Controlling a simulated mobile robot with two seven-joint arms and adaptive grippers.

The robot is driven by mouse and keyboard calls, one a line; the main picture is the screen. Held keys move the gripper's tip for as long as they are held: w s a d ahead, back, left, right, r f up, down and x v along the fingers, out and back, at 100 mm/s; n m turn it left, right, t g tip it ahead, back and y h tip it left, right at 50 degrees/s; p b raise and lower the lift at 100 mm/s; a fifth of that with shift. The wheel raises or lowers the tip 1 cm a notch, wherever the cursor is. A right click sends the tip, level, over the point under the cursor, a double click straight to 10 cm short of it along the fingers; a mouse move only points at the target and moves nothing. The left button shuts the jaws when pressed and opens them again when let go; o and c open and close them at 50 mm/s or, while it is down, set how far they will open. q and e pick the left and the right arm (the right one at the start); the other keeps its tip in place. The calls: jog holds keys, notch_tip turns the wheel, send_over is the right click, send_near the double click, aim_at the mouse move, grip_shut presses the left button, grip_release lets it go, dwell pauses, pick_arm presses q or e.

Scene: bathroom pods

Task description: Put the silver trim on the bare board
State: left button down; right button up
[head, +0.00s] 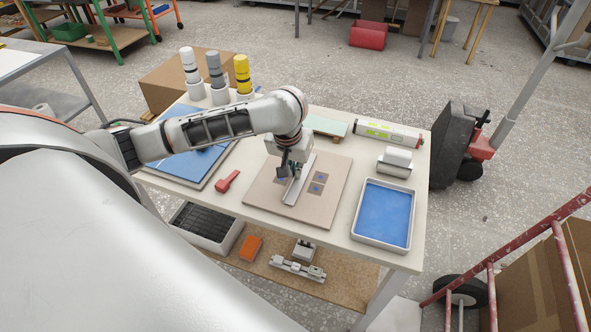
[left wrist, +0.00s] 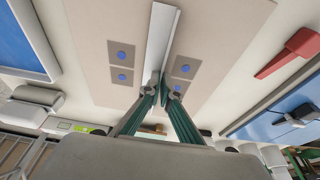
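The silver trim (head: 299,183) is a long, narrow angled strip over the middle of the bare beige board (head: 258,196). The board lies on the white table and has grey patches with blue dots on both sides of the trim. In the left wrist view the trim (left wrist: 158,42) runs away from my fingertips, between the patches on the board (left wrist: 215,25). I cannot tell whether the trim touches the board. My right gripper is not in view.
A blue-lined tray (head: 385,212) stands right of the board. A red tool (head: 228,181) and a blue panel (head: 190,163) lie to its left. A white cartridge (head: 388,134) and a white-and-grey block (head: 395,162) sit behind right. Several bottles, including a yellow one (head: 242,74), stand at the back left.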

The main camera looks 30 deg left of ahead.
pick_arm(q)
jog(key=shift+f, duration=0.15)
jog(key=c, duration=2.3)
grip_release()
jog(key=v, duration=1.2)
jog(key=shift+d, duration=0.1)
